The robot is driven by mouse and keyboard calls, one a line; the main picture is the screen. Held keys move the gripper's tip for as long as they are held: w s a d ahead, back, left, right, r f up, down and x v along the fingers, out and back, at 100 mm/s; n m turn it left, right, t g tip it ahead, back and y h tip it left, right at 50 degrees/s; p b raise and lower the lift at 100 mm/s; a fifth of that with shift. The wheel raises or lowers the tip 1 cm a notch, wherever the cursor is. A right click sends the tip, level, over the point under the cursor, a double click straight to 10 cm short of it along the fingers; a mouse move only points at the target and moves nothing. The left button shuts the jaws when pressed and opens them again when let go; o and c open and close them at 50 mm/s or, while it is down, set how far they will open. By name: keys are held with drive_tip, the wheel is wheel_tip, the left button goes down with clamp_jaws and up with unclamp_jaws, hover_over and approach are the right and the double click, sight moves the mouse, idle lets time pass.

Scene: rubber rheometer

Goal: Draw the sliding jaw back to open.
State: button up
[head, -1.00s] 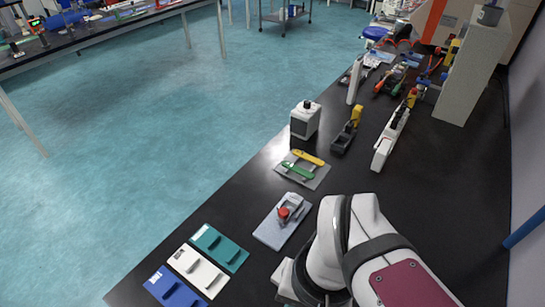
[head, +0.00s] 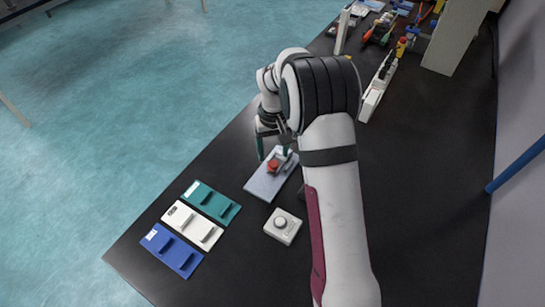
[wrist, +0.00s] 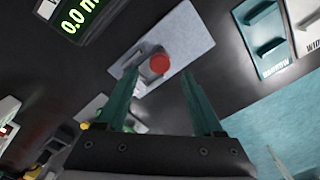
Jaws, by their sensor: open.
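The light grey-blue plate (head: 261,186) lies on the black bench below my gripper. It carries a small fixture with a red knob (head: 273,166), which I take to belong to the sliding jaw. In the wrist view the plate (wrist: 188,32) is tilted across the top, and the red knob (wrist: 160,64) shows between and just beyond my fingertips. My gripper (head: 273,152) is over the far part of the plate, with its teal fingers apart. In the wrist view my gripper (wrist: 159,78) holds nothing. The jaw's body is partly hidden, and I cannot tell whether a finger touches it.
A white box with a round dial (head: 283,226) sits near the plate. Teal (head: 211,202), white (head: 192,225) and blue (head: 172,250) trays lie at the left edge. The wrist view shows a green digital display (wrist: 78,14).

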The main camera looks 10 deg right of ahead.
sight(273, 163)
wheel_tip(273, 163, down, 4)
drive_tip(key=shift+f, duration=0.2)
drive_tip(key=shift+c, duration=0.3)
clamp_jaws()
idle(1.1)
drive_tip(key=shift+s+a, duration=2.05)
drive_tip(key=shift+a, duration=0.05)
